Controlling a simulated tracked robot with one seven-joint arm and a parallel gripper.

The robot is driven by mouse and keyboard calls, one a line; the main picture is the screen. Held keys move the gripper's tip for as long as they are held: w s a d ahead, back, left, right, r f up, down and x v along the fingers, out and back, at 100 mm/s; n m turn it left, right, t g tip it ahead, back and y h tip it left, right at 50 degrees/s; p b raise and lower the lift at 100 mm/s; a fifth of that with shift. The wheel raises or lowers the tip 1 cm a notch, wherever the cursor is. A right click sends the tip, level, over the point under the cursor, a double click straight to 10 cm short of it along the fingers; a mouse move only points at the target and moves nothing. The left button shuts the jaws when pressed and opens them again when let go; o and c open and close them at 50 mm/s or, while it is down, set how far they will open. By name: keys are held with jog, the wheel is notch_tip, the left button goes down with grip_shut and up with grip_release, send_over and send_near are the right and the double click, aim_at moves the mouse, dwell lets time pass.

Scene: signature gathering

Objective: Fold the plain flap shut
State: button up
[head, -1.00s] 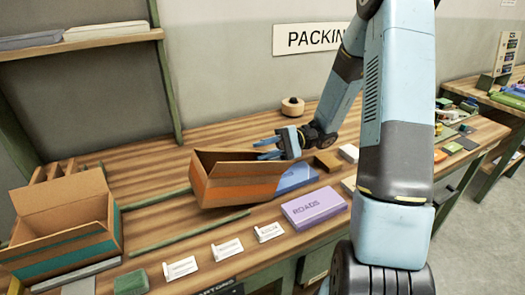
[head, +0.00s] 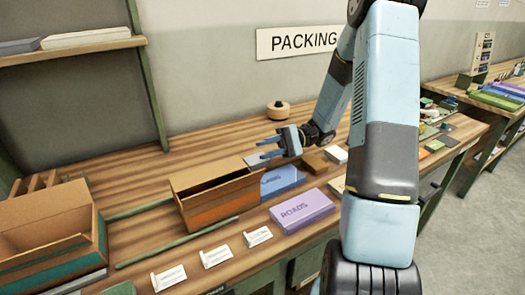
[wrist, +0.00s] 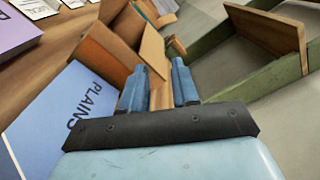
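An orange-banded cardboard box (head: 222,207) stands on the wooden bench in the head view, with a dark opening along its top. A pale board panel (head: 213,172) rises along its back edge; I cannot tell for sure whether this is the plain flap. In the wrist view, part of a box (wrist: 108,52) and a raised panel (wrist: 152,52) show just beyond the fingers. My gripper (head: 270,147) is open, above and right of the box's back corner, fingers pointing left. In the wrist view its two blue fingers (wrist: 160,88) are apart, with nothing clearly held between them.
A blue PLAINS box (head: 284,181) and a purple ROADS box (head: 303,211) lie right of the orange-banded box. A green-banded open carton (head: 50,235) stands at left. White cards (head: 216,258) line the front. A tape roll (head: 278,110) sits behind.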

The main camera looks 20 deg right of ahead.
jog(key=v, duration=1)
dwell(0.9)
jog(key=shift+s, duration=0.1)
jog(key=shift+a, duration=0.1)
dwell(0.4)
jog(key=s+a+r+n+h, duration=0.2)
jog(key=s+a+r+h, duration=0.5)
jog(key=s+r+h, duration=0.3)
jog(key=s+d+r+n+t+h, duration=0.1)
jog(key=s+r+t+h, duration=0.6)
jog(key=s+t, duration=0.3)
jog(key=shift+s+r, duration=0.3)
jog(key=shift+s, duration=0.95)
jog(key=shift+s, duration=0.15)
